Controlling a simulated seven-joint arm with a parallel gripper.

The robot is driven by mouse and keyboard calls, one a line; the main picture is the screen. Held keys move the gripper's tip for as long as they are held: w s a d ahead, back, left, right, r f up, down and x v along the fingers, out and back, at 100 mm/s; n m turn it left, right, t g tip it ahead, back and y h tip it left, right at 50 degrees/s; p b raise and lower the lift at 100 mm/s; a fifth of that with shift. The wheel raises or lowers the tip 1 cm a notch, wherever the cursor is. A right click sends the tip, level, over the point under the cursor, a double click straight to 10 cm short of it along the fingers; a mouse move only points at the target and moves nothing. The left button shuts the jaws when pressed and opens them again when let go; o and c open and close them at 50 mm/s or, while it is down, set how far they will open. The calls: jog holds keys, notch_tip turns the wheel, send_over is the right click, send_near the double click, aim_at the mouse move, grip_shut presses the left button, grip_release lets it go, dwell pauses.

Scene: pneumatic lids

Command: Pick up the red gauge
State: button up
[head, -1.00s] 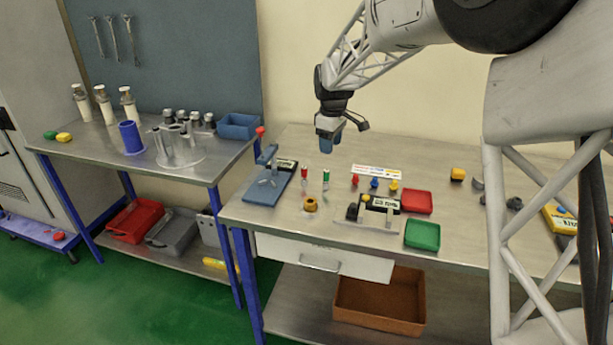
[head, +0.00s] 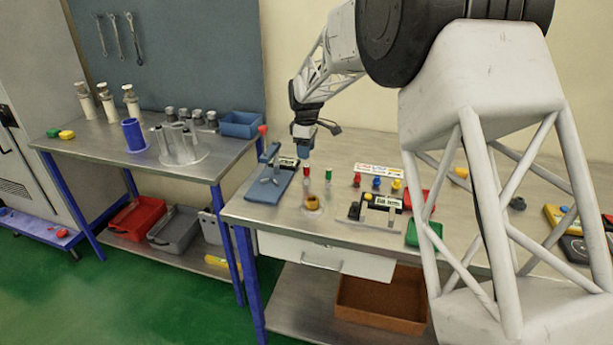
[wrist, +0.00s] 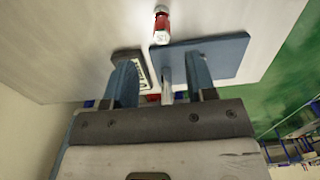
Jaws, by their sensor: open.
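The red gauge (head: 306,173) is a small upright piece with a red upper part and a pale lower part. It stands on the right-hand table, right of the blue press stand (head: 268,186). In the wrist view the gauge (wrist: 161,27) shows at the top middle, beyond the fingertips and apart from them. My gripper (head: 303,150) is above the table, a little above the gauge in the picture. In the wrist view its two blue fingers (wrist: 162,72) are spread with no gauge between them. The blue stand (wrist: 215,58) shows behind the right finger.
A green-topped gauge (head: 328,174) stands just right of the red one. A brass ring piece (head: 312,203) is in front. The press lever with its red knob (head: 262,129) rises at the left. A labelled fixture (head: 380,203) and coloured knobs lie to the right.

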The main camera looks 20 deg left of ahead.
aim_at(306, 165)
jog(key=shift+f, duration=1.2)
jog(key=shift+s+f, duration=0.15)
jog(key=shift+f, duration=2.45)
jog(key=shift+d, duration=0.1)
grip_shut()
jog(key=shift+r, duration=0.1)
jog(key=shift+r, duration=4.95)
